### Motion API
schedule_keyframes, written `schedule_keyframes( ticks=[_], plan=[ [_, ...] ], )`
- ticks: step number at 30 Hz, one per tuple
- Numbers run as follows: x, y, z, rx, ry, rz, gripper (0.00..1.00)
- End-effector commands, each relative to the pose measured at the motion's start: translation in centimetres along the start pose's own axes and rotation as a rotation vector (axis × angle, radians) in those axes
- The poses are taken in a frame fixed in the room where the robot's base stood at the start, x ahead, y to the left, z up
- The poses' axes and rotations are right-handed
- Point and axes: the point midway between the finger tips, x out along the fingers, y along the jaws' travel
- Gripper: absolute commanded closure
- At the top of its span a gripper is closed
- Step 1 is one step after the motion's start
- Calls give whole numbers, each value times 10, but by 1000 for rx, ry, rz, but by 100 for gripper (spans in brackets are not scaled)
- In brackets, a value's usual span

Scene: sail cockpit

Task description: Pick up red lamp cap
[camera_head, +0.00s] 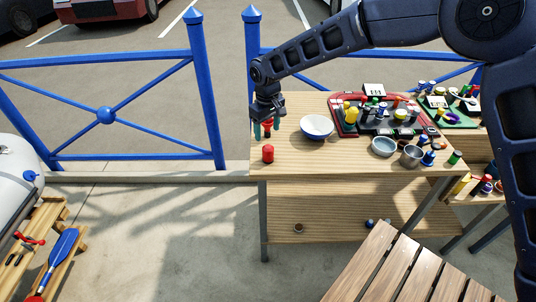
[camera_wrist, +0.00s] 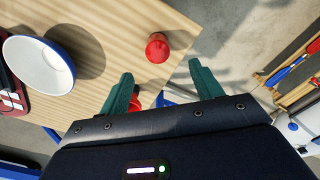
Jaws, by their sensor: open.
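A small red cylinder with a rounded top (camera_head: 268,154), which looks like the red lamp cap, stands near the left front corner of the wooden table. It also shows in the wrist view (camera_wrist: 158,47), just beyond the fingertips. My gripper (camera_head: 267,133) has teal fingers and is open above the table's left end, behind the cap in the head view. In the wrist view my gripper (camera_wrist: 161,70) has nothing clasped between its fingertips. A second red thing (camera_wrist: 135,103) is partly hidden behind one finger; I cannot tell what it is.
A white bowl with a blue rim (camera_head: 316,127) stands right of the cap. Further right are a red-edged tray (camera_head: 345,130) crowded with small items, a pale blue bowl (camera_head: 384,146) and a grey bowl (camera_head: 412,155). A blue railing (camera_head: 207,95) runs behind.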

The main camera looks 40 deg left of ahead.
Motion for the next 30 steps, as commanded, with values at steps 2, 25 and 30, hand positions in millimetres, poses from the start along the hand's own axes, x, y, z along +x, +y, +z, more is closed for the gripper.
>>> schedule_keyframes(
  ticks=[2,25,30],
  plan=[
    [7,1,0,1,-2,0,35],
    [92,4,-1,2,-2,0,35],
    [104,5,-2,2,0,0,35]
  ],
)
